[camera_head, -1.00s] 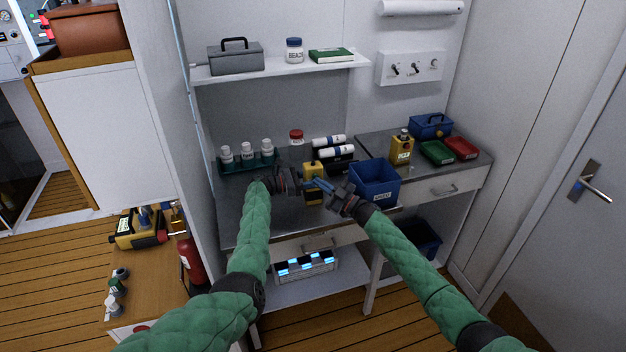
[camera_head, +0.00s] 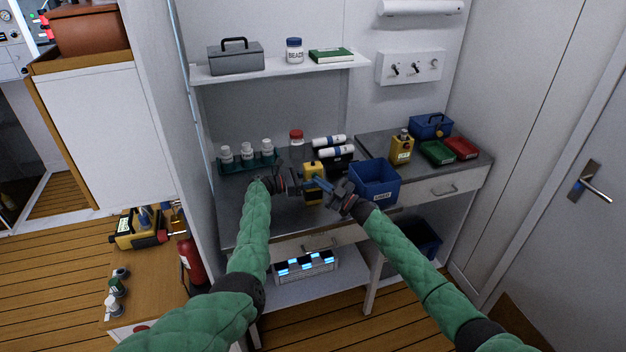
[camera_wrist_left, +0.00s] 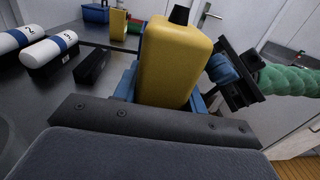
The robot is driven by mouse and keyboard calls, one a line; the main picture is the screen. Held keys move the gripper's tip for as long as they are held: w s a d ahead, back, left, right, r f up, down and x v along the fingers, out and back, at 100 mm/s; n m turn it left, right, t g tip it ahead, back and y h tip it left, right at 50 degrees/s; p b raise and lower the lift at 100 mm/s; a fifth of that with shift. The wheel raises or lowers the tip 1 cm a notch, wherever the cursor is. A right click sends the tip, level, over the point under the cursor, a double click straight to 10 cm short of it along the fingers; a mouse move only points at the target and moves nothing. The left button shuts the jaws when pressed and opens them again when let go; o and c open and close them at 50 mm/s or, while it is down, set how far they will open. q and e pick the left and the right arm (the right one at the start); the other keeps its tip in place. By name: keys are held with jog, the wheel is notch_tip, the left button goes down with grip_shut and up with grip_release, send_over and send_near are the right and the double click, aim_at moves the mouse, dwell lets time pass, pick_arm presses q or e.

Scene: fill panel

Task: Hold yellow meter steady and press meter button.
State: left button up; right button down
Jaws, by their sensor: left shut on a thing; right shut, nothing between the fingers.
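The yellow meter (camera_head: 311,170) stands upright on the grey workbench in the head view. In the left wrist view the yellow meter (camera_wrist_left: 177,62) fills the middle, between blue finger pads. My left gripper (camera_head: 299,184) is shut on it from the left side. My right gripper (camera_head: 324,184) is shut and empty, with its blue fingertips close in front of the meter. It also shows at the meter's right in the left wrist view (camera_wrist_left: 222,70). Whether the fingertips touch the meter, I cannot tell. The meter's button is hidden or too small to make out.
A blue bin (camera_head: 374,182) stands right of my right gripper. White cylinders (camera_head: 336,152) lie behind the meter. A teal rack with white-capped bottles (camera_head: 247,162) is at the back left. A second yellow device (camera_head: 401,148) stands farther right. The shelf (camera_head: 280,70) hangs above.

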jog(key=shift+w, duration=0.15)
dwell(0.3)
jog(key=shift+s+r, duration=0.1)
jog(key=shift+s, duration=0.35)
jog(key=shift+d, duration=0.1)
jog(key=s+d, duration=0.1)
jog(key=s, duration=0.5)
jog(key=shift+d, duration=0.25)
pick_arm(q)
jog(key=o, duration=1.2)
pick_arm(e)
jog(key=shift+w, duration=0.1)
